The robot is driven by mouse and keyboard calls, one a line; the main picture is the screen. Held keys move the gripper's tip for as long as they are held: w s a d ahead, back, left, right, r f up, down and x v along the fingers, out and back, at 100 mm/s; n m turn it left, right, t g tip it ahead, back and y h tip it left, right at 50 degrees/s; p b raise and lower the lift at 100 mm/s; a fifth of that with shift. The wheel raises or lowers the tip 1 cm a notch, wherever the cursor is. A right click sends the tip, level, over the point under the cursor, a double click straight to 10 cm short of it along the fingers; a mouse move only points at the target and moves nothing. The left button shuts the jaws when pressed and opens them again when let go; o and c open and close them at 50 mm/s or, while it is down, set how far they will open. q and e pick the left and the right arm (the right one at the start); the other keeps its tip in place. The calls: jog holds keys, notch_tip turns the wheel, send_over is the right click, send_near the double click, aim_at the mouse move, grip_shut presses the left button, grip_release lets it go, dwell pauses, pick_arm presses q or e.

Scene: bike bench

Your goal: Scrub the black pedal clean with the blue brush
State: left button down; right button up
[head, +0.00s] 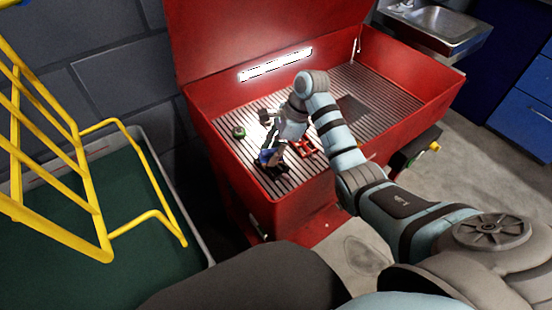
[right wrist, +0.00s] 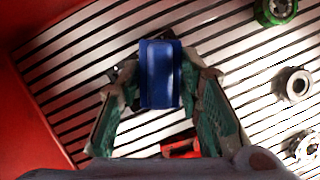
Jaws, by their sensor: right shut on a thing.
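My right gripper (head: 271,152) is low over the slatted floor of the red bench. It is shut on the blue brush (right wrist: 160,75), which sits between its two fingers in the right wrist view. The brush shows in the head view as a small blue patch (head: 265,157). A dark shape, probably the black pedal (head: 281,170), lies right beside and below the brush; dark bits also show behind the brush in the right wrist view. The brush and fingers hide most of it, and I cannot tell whether they touch. My left gripper is not in view.
A red part (head: 305,147) lies on the slats close to the gripper. A green round part (head: 239,132) is farther left, and metal rings (right wrist: 293,84) lie nearby. The red bench walls (head: 235,178) stand close.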

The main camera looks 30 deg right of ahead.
jog(key=shift+w+r, duration=0.1)
jog(key=shift+r+p, duration=0.3)
jog(key=shift+p, duration=0.15)
notch_tip(320, 180, up, 4)
jog(key=p, duration=0.3)
jog(key=shift+r, duration=0.2)
jog(key=shift+f, duration=0.1)
notch_tip(320, 180, up, 7)
jog(key=p, duration=0.7)
